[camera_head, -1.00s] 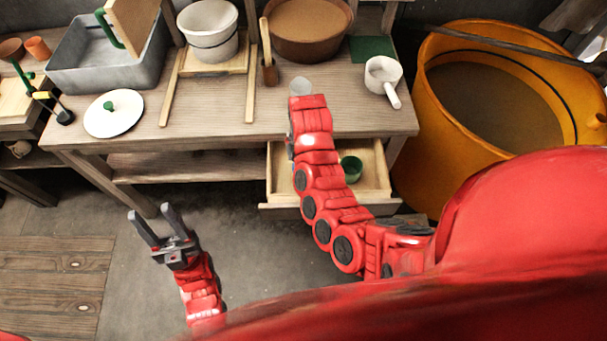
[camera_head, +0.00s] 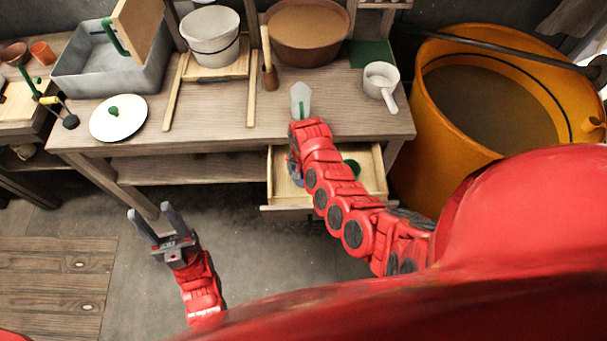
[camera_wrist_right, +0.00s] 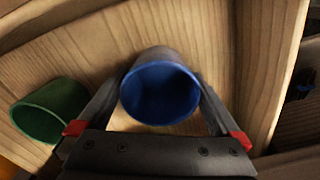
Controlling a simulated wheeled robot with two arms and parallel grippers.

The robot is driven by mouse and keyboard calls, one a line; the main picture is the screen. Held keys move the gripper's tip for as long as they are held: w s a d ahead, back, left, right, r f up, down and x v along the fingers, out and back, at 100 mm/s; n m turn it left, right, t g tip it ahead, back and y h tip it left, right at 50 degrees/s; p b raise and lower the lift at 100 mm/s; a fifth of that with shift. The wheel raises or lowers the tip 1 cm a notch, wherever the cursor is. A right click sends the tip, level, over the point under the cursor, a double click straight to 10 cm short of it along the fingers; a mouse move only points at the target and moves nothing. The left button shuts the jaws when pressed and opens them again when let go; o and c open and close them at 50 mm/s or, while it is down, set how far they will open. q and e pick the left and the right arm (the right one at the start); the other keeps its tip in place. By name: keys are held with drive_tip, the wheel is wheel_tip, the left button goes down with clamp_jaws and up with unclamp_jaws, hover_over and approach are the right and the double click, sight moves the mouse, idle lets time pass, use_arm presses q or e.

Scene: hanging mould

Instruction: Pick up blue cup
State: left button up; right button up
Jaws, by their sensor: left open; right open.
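The blue cup (camera_wrist_right: 160,92) shows in the right wrist view, its round mouth facing the camera, inside a wooden drawer. My right gripper (camera_wrist_right: 161,84) is open, with one finger on each side of the cup; I cannot tell if they touch it. A green cup (camera_wrist_right: 50,109) stands to the left of the gripper in the drawer. My left gripper (camera_head: 151,211) is open and empty above the floor, left of the drawer.
The open drawer (camera_head: 285,200) sticks out below the workbench (camera_head: 225,130). A translucent container (camera_head: 301,98) stands at the bench's front edge above my right arm. A white ladle-like pot (camera_head: 381,82) and a white lid (camera_head: 118,118) lie on the bench. A big orange vat (camera_head: 415,150) stands right.

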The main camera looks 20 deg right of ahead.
drive_tip(key=c, duration=1.2)
drive_tip(key=shift+r, duration=0.15)
